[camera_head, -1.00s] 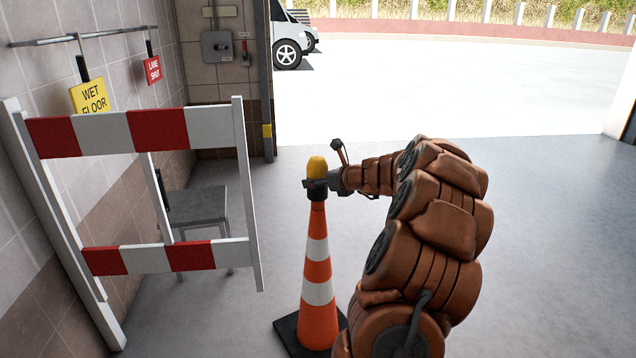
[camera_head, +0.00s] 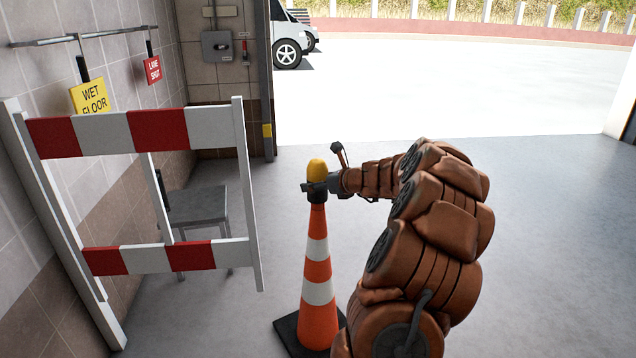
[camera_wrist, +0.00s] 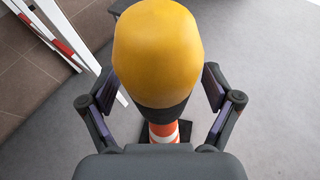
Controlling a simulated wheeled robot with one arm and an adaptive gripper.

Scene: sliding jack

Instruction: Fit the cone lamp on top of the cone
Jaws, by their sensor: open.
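The cone lamp (camera_head: 317,169) has a yellow dome on a dark base and sits upright at the top of the orange and white cone (camera_head: 318,270). In the wrist view the lamp (camera_wrist: 157,50) fills the upper middle, with part of the cone (camera_wrist: 164,132) below it. My gripper (camera_head: 312,187) is level with the lamp's dark base. Its fingers (camera_wrist: 158,95) stand open on either side of the lamp, with gaps visible between them and it.
A red and white barrier (camera_head: 135,132) stands to the left, with a grey table (camera_head: 198,205) behind it. Yellow (camera_head: 90,96) and red (camera_head: 153,70) signs hang from a wall rail. The floor to the right is clear.

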